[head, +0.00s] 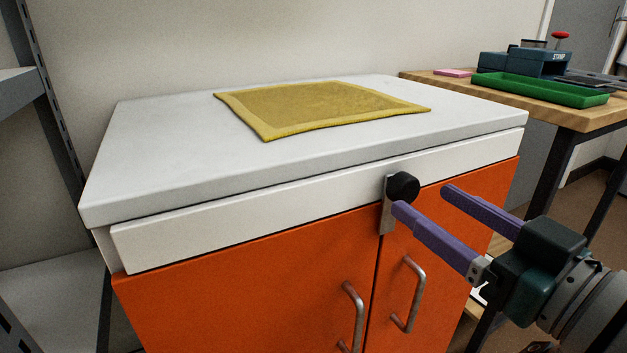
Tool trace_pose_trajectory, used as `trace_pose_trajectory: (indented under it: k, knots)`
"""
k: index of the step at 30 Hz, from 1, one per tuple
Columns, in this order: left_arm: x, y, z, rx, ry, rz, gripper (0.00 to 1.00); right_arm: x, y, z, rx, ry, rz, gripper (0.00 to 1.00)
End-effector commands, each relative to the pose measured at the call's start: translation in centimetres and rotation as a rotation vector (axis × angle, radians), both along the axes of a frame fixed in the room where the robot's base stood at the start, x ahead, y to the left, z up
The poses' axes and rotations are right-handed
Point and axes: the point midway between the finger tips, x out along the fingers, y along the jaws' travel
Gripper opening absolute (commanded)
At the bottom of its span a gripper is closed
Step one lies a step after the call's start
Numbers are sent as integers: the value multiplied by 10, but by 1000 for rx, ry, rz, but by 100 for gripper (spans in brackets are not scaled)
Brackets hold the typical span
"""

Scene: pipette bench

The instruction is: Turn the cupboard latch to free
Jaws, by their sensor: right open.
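The cupboard latch (403,186) is a round black knob on a grey metal plate (386,218). It sits at the top of the seam between the two orange cupboard doors (245,285). My right gripper (421,198) comes in from the right with two purple fingers. It is open and empty. One fingertip is just below the knob and the other is to its right. I cannot tell whether a finger touches the knob. My left gripper is not in view.
The doors have metal bar handles (353,315). A yellow mat (325,105) lies on the cupboard's white top (160,150). At right, a wooden table (480,92) bears a green tray (540,90) and a blue stamp device (525,62). Grey shelving (40,250) stands at left.

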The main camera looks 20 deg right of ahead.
Motion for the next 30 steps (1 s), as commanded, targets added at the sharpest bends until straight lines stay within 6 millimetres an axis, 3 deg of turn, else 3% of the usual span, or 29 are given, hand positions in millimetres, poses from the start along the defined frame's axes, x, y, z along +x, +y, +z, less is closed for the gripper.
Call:
trace_pose_trajectory:
  k: [6,17,30]
  knots:
    - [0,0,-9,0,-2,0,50,27,2,-1,1,-1,0,76]
    - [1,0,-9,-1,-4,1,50,33,3,0,1,2,0,76]
    - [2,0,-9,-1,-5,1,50,33,3,0,1,2,0,28]
